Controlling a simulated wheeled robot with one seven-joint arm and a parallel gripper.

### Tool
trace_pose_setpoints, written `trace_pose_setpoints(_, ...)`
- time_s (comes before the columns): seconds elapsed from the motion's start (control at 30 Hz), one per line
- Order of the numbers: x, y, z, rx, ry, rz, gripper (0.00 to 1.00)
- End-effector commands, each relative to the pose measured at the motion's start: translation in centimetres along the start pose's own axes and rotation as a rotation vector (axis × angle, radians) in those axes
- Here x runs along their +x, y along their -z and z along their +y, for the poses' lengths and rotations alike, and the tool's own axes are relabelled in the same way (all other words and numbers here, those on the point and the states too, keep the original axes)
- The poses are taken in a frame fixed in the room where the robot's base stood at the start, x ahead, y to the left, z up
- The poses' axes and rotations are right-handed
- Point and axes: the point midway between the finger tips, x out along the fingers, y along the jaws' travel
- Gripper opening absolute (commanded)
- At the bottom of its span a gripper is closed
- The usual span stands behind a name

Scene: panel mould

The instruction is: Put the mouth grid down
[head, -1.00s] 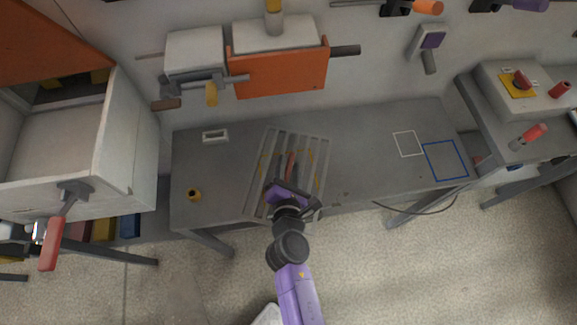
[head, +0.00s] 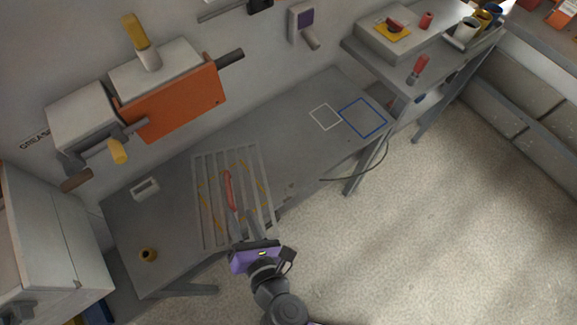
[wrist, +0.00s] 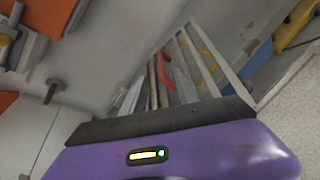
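The mouth grid (head: 263,172), a grey slatted frame with yellowish marks, lies on the grey bench (head: 290,140), turned at an angle to it. Its near edge is at the bench's front edge; I cannot tell whether it overhangs. A red handle (head: 228,188) runs along its middle. My gripper (head: 243,217), with its purple body, is at the near side of the grid. The fingers are apart, with the handle's near end close to them. In the wrist view, the red handle (wrist: 165,72) shows between the spread fingers (wrist: 160,92), with grid bars (wrist: 205,65) beyond.
A small white block (head: 145,188) and a brass-coloured cup (head: 148,255) stand on the bench's left part. White (head: 325,116) and blue (head: 363,117) outlines mark its clear right part. An orange panel unit (head: 172,103) is on the wall behind. A cable (head: 360,172) hangs at the front edge.

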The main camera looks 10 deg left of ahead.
Motion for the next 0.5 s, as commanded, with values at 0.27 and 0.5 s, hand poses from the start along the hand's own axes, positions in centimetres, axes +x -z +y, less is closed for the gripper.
trace_pose_setpoints(0.27, -3.0, -1.0, -4.3, 0.223, 0.049, -0.003, 0.36)
trace_pose_setpoints(0.5, -13.8, -4.2, -12.0, 0.973, 0.135, -0.115, 0.36)
